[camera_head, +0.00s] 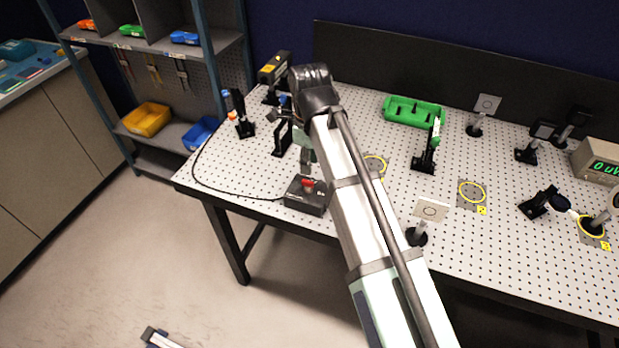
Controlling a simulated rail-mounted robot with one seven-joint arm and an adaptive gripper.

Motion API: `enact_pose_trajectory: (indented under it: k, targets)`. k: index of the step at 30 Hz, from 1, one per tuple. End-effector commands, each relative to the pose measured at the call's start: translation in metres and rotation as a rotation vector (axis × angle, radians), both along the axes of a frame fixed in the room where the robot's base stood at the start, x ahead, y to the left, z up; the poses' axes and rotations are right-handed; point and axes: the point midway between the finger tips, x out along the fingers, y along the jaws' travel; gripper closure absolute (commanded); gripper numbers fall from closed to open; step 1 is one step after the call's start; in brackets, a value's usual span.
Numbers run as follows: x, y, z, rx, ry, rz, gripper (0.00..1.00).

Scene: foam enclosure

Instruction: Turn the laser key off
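The laser key box (299,201) is a small dark box near the front left edge of the perforated table. A red key or knob (308,184) sits on its top; its exact turn is too small to read. A black cable runs from the box to the left and back. My arm reaches over the table and bends down at the wrist. My gripper (306,164) appears to hang just behind and above the box, partly hidden by my arm. I cannot see its fingertips clearly, nor whether it touches the key.
A green tray (400,110), post-mounted optics and a white card (431,208) stand to the right. A meter (601,163) is at the far right. Shelves with bins (147,119) stand left.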

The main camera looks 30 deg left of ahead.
Motion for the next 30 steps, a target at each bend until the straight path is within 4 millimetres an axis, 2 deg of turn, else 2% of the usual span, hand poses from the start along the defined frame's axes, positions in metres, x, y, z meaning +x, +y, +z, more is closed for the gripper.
enact_pose_trajectory:
  k: [9,15,28,29,30]
  targets:
    - [-0.001,-0.001,-0.051,-0.001,0.002,0.0,0.66]
    - [0.0,0.0,-0.071,-0.001,0.001,0.0,0.66]
    - [0.0,0.0,-0.079,0.0,0.0,0.0,0.66]
    - [0.0,0.0,-0.079,0.0,0.0,0.0,0.69]
    - [0.0,0.0,-0.079,0.0,0.0,0.0,0.83]
